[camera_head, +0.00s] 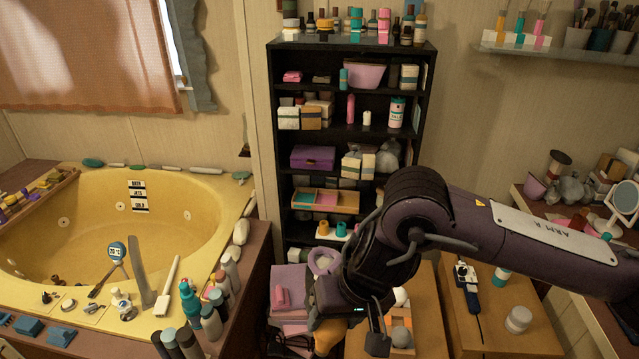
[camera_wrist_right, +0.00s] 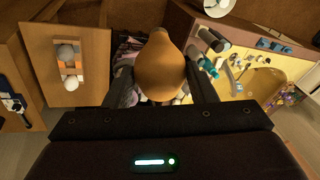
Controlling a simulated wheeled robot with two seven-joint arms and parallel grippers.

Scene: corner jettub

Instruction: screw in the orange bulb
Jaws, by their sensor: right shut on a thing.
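My left gripper is not in view.
A wooden holder with whitish round bulbs (camera_wrist_right: 70,68) lies on a wooden top (camera_head: 432,315). The yellow tub (camera_head: 100,240), with bottles (camera_head: 210,318) on its edge, is at left. A black shelf (camera_head: 345,135) full of items stands behind my right arm.

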